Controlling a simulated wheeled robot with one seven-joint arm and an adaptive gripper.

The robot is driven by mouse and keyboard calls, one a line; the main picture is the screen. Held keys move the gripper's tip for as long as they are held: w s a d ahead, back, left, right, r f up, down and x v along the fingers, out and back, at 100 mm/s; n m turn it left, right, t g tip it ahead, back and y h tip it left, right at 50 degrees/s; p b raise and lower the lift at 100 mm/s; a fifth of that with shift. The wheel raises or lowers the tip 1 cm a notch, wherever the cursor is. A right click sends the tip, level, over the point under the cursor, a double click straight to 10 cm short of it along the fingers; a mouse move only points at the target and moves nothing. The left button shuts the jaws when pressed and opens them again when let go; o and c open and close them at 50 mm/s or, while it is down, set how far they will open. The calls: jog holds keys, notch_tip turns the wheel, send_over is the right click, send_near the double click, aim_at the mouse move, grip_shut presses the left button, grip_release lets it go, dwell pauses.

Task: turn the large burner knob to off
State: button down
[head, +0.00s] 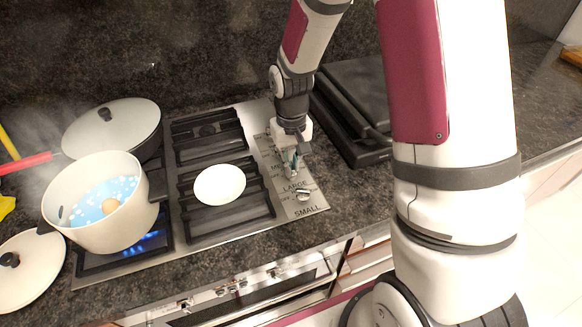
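The large burner knob (292,172) is on the steel control panel at the right side of the cooktop, just above the label LARGE. My gripper (290,163) points down at this knob and partly covers it. I cannot tell whether its fingers touch the knob or how far they are parted. The knob's pointing direction is hard to make out. A cream pot (105,232) of bubbling blue water, with a tan item in it, stands on the front left burner. Blue flame (148,243) shows under it.
A second knob (303,195) sits in front, by the label SMALL. A white plate (220,185) rests on the front middle grate. A lidded pan (113,128) stands behind the pot. A loose lid (30,270) lies at left. A black appliance (352,105) stands right of the panel.

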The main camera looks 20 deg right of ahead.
jog(key=n, duration=0.2)
jog(key=shift+s+n+p, duration=0.1)
jog(key=shift+n+p, duration=0.25)
jog(key=shift+n, duration=0.95)
jog(key=shift+n+p, duration=0.5)
jog(key=shift+n, duration=1.8)
jog(key=shift+p, duration=0.3)
